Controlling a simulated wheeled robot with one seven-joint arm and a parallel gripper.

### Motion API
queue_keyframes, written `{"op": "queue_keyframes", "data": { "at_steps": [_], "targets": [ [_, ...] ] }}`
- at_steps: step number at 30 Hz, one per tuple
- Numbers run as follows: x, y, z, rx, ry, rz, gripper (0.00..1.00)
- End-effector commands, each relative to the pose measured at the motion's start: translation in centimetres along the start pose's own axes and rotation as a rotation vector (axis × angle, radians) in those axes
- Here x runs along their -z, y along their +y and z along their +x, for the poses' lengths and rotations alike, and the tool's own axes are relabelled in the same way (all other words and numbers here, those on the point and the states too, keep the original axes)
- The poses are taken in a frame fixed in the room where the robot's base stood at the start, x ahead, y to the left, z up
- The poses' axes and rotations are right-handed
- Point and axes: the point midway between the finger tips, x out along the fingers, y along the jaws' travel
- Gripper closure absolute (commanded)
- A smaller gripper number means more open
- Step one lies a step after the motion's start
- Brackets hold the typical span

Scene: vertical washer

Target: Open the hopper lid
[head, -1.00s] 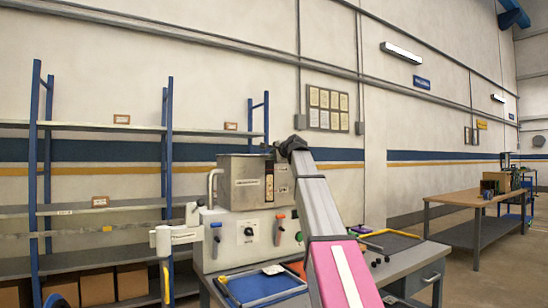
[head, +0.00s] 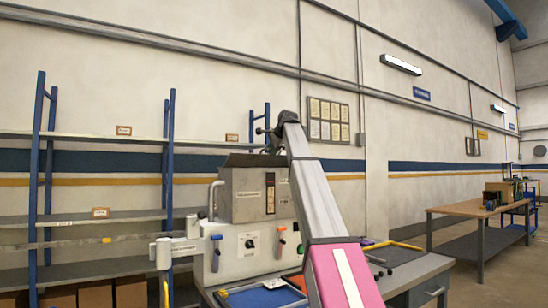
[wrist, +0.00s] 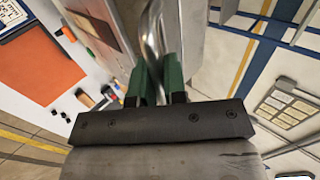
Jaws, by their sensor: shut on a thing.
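The hopper (head: 238,196) is a grey metal box on top of the white machine. Its lid (head: 243,160) shows as a dark plate at the top and looks tilted up, though its far part is hidden by my arm. In the wrist view, my gripper (wrist: 158,70) has its two green fingers shut on a shiny curved metal handle (wrist: 150,28). In the head view, my gripper (head: 264,131) is small and partly hidden above the hopper's right end.
The white machine (head: 228,255) has coloured levers and a knob on its front. A blue tray (head: 262,298) lies on the bench before it. Blue-framed shelves (head: 100,220) stand at the left, and a wooden table (head: 470,208) at the right.

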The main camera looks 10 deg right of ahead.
Motion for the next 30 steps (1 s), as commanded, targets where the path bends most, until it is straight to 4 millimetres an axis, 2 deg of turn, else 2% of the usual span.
{"op": "queue_keyframes", "data": {
  "at_steps": [15,21,30],
  "targets": [
    [0.1,-5.4,-0.1,0.007,0.000,-0.002,1.00],
    [0.0,-6.6,0.2,0.007,-0.001,-0.004,1.00],
    [0.0,-7.2,0.4,0.007,-0.001,-0.004,1.00]
  ]
}}
